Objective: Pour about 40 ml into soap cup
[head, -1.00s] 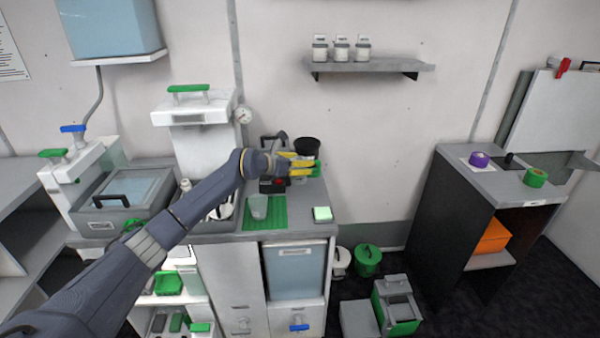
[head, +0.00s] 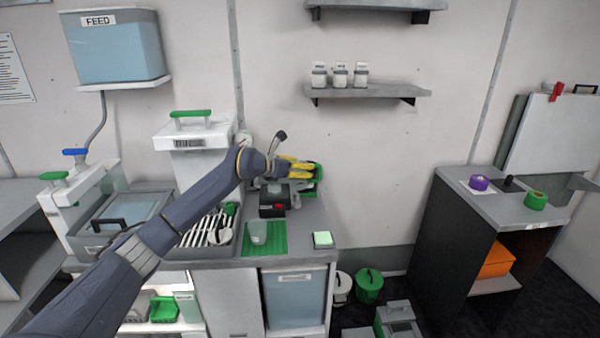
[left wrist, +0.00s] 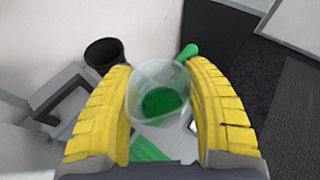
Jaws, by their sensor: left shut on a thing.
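My left gripper (head: 302,170) has yellow fingers and is shut on a clear cup-like vessel (left wrist: 160,95) with a green handle (left wrist: 189,50). Green shows in the bottom of the vessel; I cannot tell whether it is liquid or the base. In the head view the fingers and arm hide most of it. The vessel is held above the back of the counter. A translucent cup (head: 258,232) stands upright on a green mat (head: 278,240), in front and to the left of the gripper. No label on it is readable. My right gripper is not in view.
A black device with a red switch (head: 274,200) stands behind the mat. A black cup (left wrist: 103,55) is beside the left finger. A sponge-like block (head: 322,239) lies right of the mat. A rack of utensils (head: 206,230) is to the left. A wall shelf (head: 367,91) holds small jars.

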